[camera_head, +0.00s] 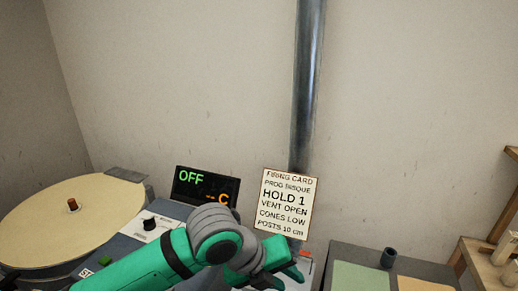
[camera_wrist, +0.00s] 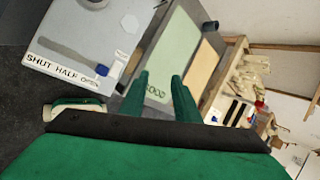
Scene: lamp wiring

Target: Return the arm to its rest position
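My green arm (camera_head: 135,272) with its grey wrist joint reaches in from the bottom of the head view, over the control area below the display. My gripper (camera_head: 290,276) is at the lower middle, below the firing card. In the wrist view its two green fingers (camera_wrist: 160,78) stand apart, with a green panel showing behind the gap. I see nothing held between them. What lies under the arm is partly hidden.
A round cream lid (camera_head: 72,215) is at left. The display (camera_head: 205,187) reads OFF. A firing card (camera_head: 287,203) hangs before a vertical pipe (camera_head: 307,90). A grey-edged bench with green (camera_head: 358,277) and tan panels and a wooden shelf (camera_head: 485,255) stand right. A SHUT/HALF/OPEN plate (camera_wrist: 90,35) shows too.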

